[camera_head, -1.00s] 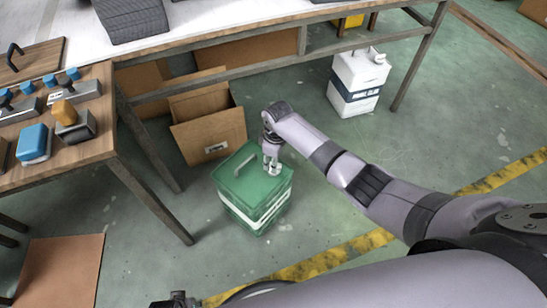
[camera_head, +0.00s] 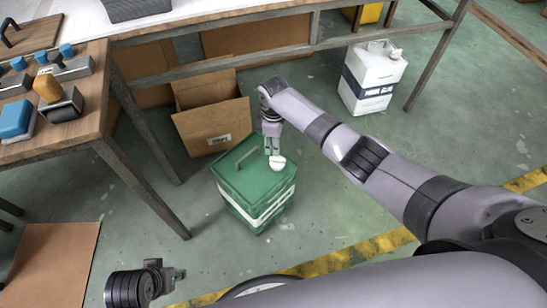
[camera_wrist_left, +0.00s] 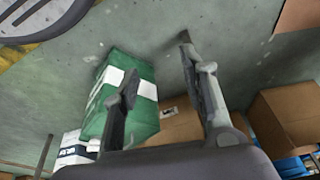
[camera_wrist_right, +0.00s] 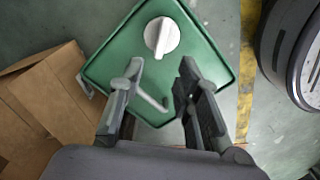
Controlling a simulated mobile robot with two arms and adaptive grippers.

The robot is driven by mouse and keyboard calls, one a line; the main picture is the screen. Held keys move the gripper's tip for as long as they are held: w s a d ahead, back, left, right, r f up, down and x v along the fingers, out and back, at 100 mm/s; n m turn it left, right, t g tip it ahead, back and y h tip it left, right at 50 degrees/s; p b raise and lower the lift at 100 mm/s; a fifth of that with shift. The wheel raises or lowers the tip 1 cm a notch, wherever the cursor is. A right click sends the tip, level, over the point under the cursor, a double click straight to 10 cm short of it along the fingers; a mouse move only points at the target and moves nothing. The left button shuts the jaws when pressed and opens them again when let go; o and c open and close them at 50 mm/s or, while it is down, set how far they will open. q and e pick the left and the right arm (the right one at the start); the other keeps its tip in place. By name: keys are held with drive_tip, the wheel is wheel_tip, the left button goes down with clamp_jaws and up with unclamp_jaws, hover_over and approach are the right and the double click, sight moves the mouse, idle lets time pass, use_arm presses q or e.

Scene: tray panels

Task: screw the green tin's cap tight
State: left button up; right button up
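The green tin (camera_head: 240,185) stands upright on the floor, with a white band around its sides and a handle on top. Its white cap (camera_head: 277,163) sits at the right corner of the lid. The cap shows whole in the right wrist view (camera_wrist_right: 162,36), beyond the fingertips and not between them. My right gripper (camera_head: 272,149) points down over the lid close by the cap; its fingers are apart and empty. My left gripper (camera_head: 174,276) is low at the front left, away from the tin; its fingers (camera_wrist_left: 160,62) are apart and empty in the left wrist view.
An open cardboard box (camera_head: 212,127) stands just behind the tin. A white canister (camera_head: 369,85) stands under the bench at the back right. A workbench with blocks (camera_head: 75,134) is at the left. The floor right of the tin is clear.

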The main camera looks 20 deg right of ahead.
sight(273, 158)
wheel_tip(273, 158, down, 5)
drive_tip(key=shift+r+b, duration=0.2)
drive_tip(key=shift+b, duration=0.7)
wheel_tip(273, 158, down, 2)
drive_tip(key=shift+b, duration=0.55)
drive_tip(key=shift+f, duration=0.45)
use_arm(q)
drive_tip(key=v, duration=0.5)
drive_tip(key=shift+s+a+r, duration=0.1)
drive_tip(key=shift+r, duration=0.05)
use_arm(e)
drive_tip(key=shift+c, duration=0.5)
clamp_jaws()
